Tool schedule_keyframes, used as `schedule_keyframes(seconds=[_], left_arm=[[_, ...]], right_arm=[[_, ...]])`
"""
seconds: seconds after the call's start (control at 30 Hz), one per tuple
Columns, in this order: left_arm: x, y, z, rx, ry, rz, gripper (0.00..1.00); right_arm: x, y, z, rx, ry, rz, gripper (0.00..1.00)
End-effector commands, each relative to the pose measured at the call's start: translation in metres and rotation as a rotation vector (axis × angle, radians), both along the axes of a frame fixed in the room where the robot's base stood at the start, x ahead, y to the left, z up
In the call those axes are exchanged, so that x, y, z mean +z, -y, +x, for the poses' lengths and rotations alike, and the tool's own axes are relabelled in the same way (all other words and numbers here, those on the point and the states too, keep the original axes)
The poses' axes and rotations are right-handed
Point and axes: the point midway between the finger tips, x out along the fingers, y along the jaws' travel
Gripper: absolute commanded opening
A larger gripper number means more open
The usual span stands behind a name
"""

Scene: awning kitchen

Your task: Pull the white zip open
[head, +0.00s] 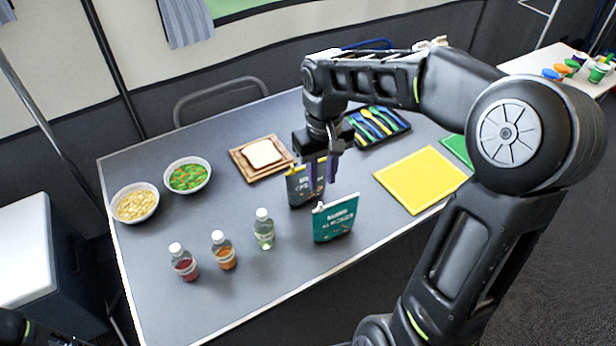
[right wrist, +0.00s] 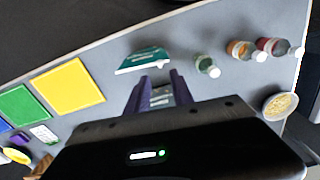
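A teal pouch (head: 335,222) stands upright near the table's front edge. A white zip (head: 336,202) runs along its top, with a small white tab at the left end. The teal pouch also shows in the right wrist view (right wrist: 150,56), with the white zip (right wrist: 138,67) along its near edge. My right gripper (head: 322,190) points down just above and behind the teal pouch, its purple fingers apart. In the right wrist view, a dark pouch (right wrist: 161,97) shows between the open fingers (right wrist: 157,82); I cannot tell whether they touch it. My left gripper is not in view.
The dark pouch (head: 297,188) stands behind the teal one. A bread board (head: 246,172), two bowls, a cutlery tray (head: 395,133) and a yellow mat (head: 420,180) lie around. The table front is clear.

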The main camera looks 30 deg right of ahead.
Motion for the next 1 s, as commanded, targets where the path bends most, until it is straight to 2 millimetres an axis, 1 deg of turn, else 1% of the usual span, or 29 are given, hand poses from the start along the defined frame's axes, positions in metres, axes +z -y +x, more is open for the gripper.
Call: schedule_keyframes(seconds=[0.3,0.47,0.57,0.9,1.0], left_arm=[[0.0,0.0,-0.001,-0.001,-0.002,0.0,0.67],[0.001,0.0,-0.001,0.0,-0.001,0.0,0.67],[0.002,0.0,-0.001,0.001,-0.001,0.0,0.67],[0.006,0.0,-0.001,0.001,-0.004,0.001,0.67],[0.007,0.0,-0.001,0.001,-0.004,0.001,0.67]], right_arm=[[0.0,0.0,0.0,0.0,0.0,-0.001,0.28],[-0.006,0.0,0.0,0.0,-0.001,-0.001,0.28],[-0.016,0.0,0.0,0.002,-0.004,-0.001,0.28],[-0.066,0.0,-0.001,0.0,-0.004,-0.001,0.28],[-0.074,0.0,-0.001,0.0,-0.002,0.0,0.28]])
